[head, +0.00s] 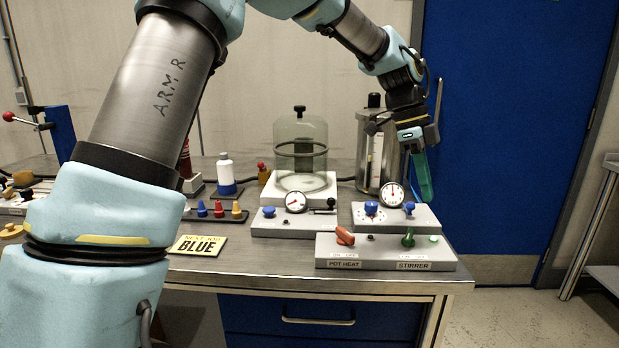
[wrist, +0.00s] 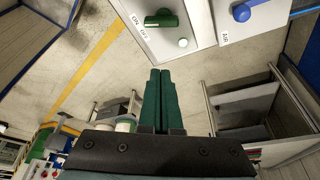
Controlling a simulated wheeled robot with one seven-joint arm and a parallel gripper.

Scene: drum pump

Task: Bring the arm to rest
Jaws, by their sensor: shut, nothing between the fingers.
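My gripper (head: 424,178) is shut and empty, with its green fingers pressed together and pointing down. In the head view it hangs in the air at the right end of the bench, beside the gauge and the metal canister. In the wrist view the shut fingers (wrist: 160,100) show in the middle, below the green stirrer switch (wrist: 163,20) and a blue knob (wrist: 241,13). My arm reaches across the top of the head view from the left and bends down to the gripper.
The bench (head: 260,265) holds a control box (head: 385,252) marked POT HEAT and STIRRER, a glass jar (head: 300,140), a metal canister (head: 375,150) and a yellow BLUE card (head: 198,246). A blue door (head: 510,130) stands behind at right.

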